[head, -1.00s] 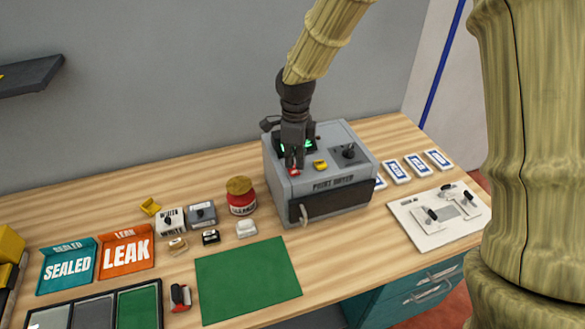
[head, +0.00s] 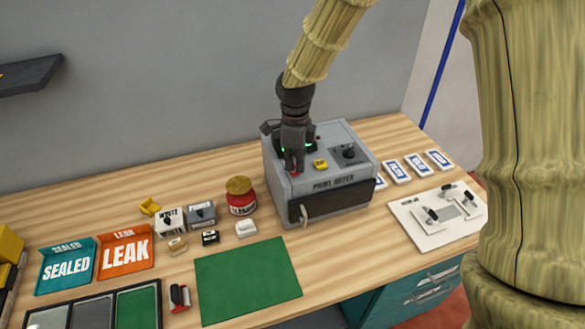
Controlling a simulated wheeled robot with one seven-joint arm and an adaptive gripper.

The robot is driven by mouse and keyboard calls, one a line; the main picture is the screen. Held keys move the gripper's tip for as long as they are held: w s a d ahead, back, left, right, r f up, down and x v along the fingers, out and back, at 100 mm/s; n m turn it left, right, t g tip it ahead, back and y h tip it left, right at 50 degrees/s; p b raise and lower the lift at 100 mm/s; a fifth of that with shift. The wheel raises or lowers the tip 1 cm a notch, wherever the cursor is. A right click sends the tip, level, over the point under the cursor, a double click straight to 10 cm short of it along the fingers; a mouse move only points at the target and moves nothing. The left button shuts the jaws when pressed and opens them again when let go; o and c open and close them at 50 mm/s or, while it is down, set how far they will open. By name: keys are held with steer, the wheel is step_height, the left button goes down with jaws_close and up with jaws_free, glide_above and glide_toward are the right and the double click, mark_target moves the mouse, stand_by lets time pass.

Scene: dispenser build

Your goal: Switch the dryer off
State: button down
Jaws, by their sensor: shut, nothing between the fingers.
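The grey paint dryer (head: 335,183) stands on the wooden bench with its front door shut. Its top carries a yellow button (head: 320,165), a black knob (head: 349,152) on a dark panel, and a red button (head: 295,172) near the front left corner. A green-lit display on the top is mostly hidden behind my gripper. My gripper (head: 293,168) is shut and empty, pointing down at the red button. Its fingertips are at or just over the button; I cannot tell if they touch.
Left of the dryer stand a red jar (head: 241,197) and several small parts. A green mat (head: 248,280) lies in front. A white board with levers (head: 440,215) and several blue-white cards (head: 417,166) lie to the right. Orange LEAK (head: 127,252) and teal SEALED (head: 67,266) trays are far left.

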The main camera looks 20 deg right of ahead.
steer(key=shift+f, duration=0.6)
stand_by(0.5)
steer(key=shift+s+r, duration=0.1)
steer(key=shift+r+p, duration=2.55)
steer(key=shift+r, duration=0.9)
